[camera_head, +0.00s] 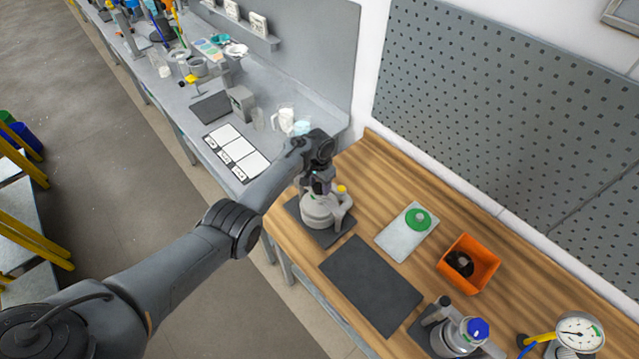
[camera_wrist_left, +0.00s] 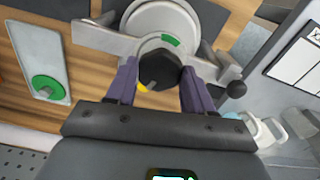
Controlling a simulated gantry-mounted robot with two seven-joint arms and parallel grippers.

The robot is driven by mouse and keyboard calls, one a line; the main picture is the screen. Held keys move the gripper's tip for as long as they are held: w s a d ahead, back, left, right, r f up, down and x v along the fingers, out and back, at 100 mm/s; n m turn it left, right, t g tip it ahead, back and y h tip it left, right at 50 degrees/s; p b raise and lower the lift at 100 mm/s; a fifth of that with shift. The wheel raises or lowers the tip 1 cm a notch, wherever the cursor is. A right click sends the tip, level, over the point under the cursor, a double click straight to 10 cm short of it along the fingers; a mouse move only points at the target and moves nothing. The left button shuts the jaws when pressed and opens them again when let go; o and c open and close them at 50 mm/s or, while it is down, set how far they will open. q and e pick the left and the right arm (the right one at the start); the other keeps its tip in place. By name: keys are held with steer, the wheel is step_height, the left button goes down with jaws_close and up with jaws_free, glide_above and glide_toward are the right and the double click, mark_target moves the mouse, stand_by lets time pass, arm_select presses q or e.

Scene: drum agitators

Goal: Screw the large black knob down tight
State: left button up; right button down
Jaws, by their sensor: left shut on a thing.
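The large black knob (camera_wrist_left: 160,69) sits on top of a pale grey drum agitator (camera_wrist_left: 165,22), with a green mark on the collar beside it. My left gripper (camera_wrist_left: 157,88) has its two purple-grey fingers on either side of the knob and is shut on it. In the head view, my left gripper (camera_head: 318,185) is over the agitator (camera_head: 320,211), which stands on a dark mat on the wooden bench; the knob is hidden there by the gripper. A yellow part (camera_head: 341,188) shows beside the gripper. My right gripper is not in view.
A white plate with a green disc (camera_head: 418,220), an orange bin (camera_head: 468,264) with dark parts inside, and a bare dark mat (camera_head: 370,285) lie to the right. A second agitator with a blue cap (camera_head: 477,328) and a gauge (camera_head: 580,332) stand farther right. A grey bench adjoins on the left.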

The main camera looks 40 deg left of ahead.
arm_select(q)
steer(key=m, duration=0.3)
steer(key=shift+r+m, duration=0.1)
steer(key=shift+m, duration=0.3)
steer(key=m, duration=0.4)
steer(key=shift+w+m, duration=0.1)
steer(key=shift+m, duration=0.2)
steer(key=m+b, duration=0.1)
steer(key=m, duration=0.3)
steer(key=shift+b, duration=0.4)
steer(key=shift+r+m+b, duration=0.1)
steer(key=shift+m+b, duration=0.9)
steer(key=shift+m, duration=1.8)
steer(key=o, duration=1)
steer(key=shift+o, duration=0.2)
